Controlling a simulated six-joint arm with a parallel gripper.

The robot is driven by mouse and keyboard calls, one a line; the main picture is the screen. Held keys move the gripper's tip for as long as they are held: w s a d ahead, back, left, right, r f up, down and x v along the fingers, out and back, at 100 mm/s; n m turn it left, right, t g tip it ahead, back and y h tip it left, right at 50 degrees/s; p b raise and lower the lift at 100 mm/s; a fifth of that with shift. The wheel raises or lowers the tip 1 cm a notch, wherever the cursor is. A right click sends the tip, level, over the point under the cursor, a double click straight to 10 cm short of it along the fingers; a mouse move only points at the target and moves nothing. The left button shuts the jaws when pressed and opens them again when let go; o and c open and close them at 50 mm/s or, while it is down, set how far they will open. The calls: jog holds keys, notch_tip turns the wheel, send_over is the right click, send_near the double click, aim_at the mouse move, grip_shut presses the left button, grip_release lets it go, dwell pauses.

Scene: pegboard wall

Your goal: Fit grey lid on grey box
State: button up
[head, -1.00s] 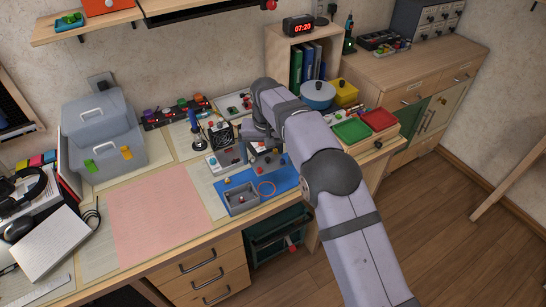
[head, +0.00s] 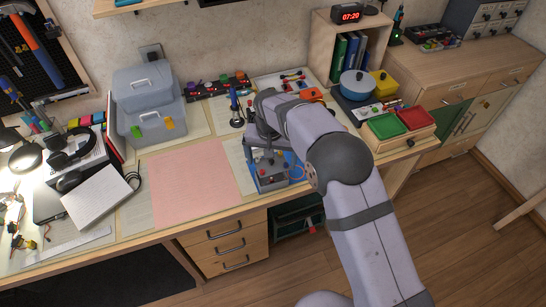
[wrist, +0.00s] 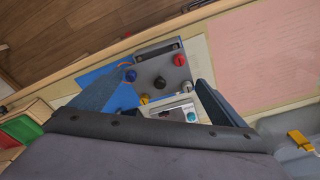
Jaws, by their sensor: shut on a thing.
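A dark gap shows at the lid's far edge in the wrist view. I cannot tell whether the lid is seated.
A blue mat (head: 298,172) lies under the box. A pink sheet (head: 190,175) covers the table to the left. A grey toolbox (head: 148,105) stands at the back left. Green (head: 385,126) and red (head: 415,117) trays stand to the right.

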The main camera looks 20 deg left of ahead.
aim_at(271, 166)
jog(key=shift+w, duration=0.1)
jog(key=shift+f, duration=0.1)
jog(key=shift+f+b, duration=1.7)
jog(key=shift+f, duration=0.55)
jog(key=shift+f, duration=0.5)
dwell(0.5)
jog(key=o, duration=0.7)
jog(key=shift+r+p, duration=1.95)
jog(key=shift+r, duration=1.05)
